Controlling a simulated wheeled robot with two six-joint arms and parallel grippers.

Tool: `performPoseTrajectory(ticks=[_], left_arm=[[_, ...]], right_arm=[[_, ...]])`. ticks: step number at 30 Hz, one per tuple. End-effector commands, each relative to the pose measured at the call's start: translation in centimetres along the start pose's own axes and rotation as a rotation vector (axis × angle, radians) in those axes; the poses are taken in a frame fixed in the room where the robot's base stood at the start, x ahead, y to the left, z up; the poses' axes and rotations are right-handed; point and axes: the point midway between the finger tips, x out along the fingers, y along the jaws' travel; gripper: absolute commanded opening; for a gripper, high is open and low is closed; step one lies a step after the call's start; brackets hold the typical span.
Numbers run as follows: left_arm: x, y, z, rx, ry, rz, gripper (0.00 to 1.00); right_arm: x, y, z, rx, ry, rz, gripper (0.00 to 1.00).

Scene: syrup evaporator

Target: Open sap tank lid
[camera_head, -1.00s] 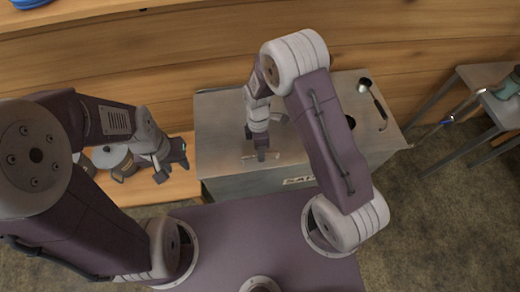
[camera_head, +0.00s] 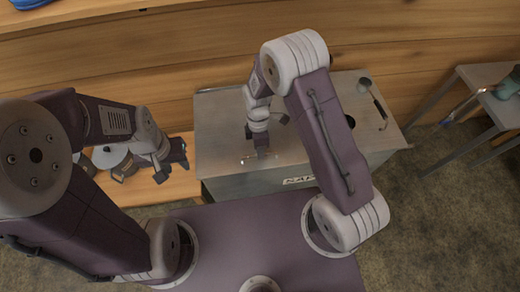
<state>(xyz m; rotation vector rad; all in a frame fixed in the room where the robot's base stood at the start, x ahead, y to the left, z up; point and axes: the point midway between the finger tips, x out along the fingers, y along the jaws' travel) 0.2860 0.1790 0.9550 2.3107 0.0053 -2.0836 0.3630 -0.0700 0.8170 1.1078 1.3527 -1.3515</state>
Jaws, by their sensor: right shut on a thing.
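The sap tank (camera_head: 245,187) is a grey metal box in the middle, with a label on its front reading roughly "SAP". Its flat metal lid (camera_head: 220,120) lies on top and looks closed. A thin bar handle (camera_head: 246,161) is near the lid's front edge, partly hidden by my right gripper. My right gripper (camera_head: 262,155) points down at the handle and is shut on it. My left gripper (camera_head: 172,170) is open and empty, left of the tank over a wooden surface.
A ladle (camera_head: 374,100) and a dark round opening lie on the right of the tank top. A grey side table (camera_head: 490,75) with a teal-handled tool (camera_head: 508,87) stands at the right. A wooden wall (camera_head: 200,60) runs behind the tank.

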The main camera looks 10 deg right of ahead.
Motion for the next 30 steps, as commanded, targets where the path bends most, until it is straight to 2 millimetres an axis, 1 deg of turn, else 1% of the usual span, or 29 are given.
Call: performPoseTrajectory(ticks=[19, 22, 26, 29, 30], left_arm=[[0.0, 0.0, 0.0, 0.0, 0.0, 0.0, 0.36], [-0.3, 0.0, 0.0, 0.0, 0.0, 0.0, 0.36], [-1.4, 0.0, -0.1, 0.0, 0.0, 0.0, 0.36], [-2.9, 0.1, -0.3, 0.0, 0.0, 0.0, 0.36], [-3.6, 0.1, -0.4, 0.0, 0.0, 0.0, 0.36]], right_arm=[[0.0, 0.0, 0.1, -0.001, -0.001, 0.0, 0.0], [-0.3, 0.0, 0.1, -0.001, -0.001, 0.001, 0.0], [-1.8, 0.0, 0.0, -0.001, 0.0, 0.003, 0.0], [-3.9, 0.1, 0.0, -0.001, 0.0, 0.006, 0.0], [-4.9, 0.2, 0.1, -0.001, 0.0, 0.006, 0.0]])
